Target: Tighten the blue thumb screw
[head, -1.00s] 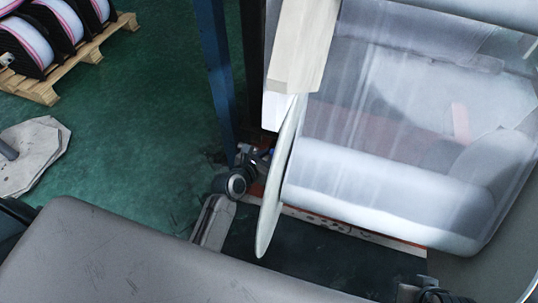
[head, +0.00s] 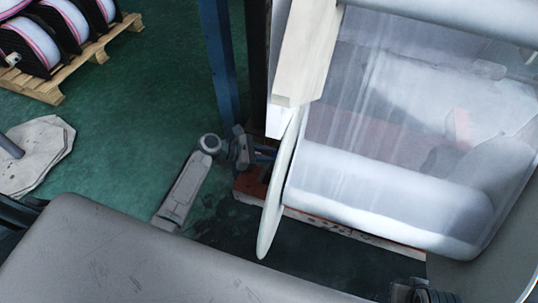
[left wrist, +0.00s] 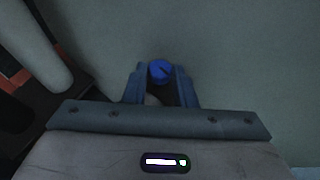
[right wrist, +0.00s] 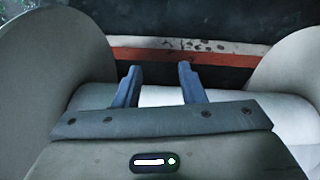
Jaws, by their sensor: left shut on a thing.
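The blue thumb screw (left wrist: 160,70) shows in the left wrist view as a small round blue knob with a dark mark on its face. It sits between the fingertips of my left gripper (left wrist: 158,78), which is shut on it. In the head view my left gripper (head: 265,154) reaches in behind the pale round disc (head: 275,200), and the screw is hidden there. My right gripper (right wrist: 157,72) is open and empty in the right wrist view, above a white roll (right wrist: 230,98).
A large film roll (head: 390,195) with clear film fills the right of the head view. A wooden beam (head: 305,55) and a blue post (head: 218,70) stand by the disc. A pallet with spools (head: 75,25) is far left. Green floor lies open at left.

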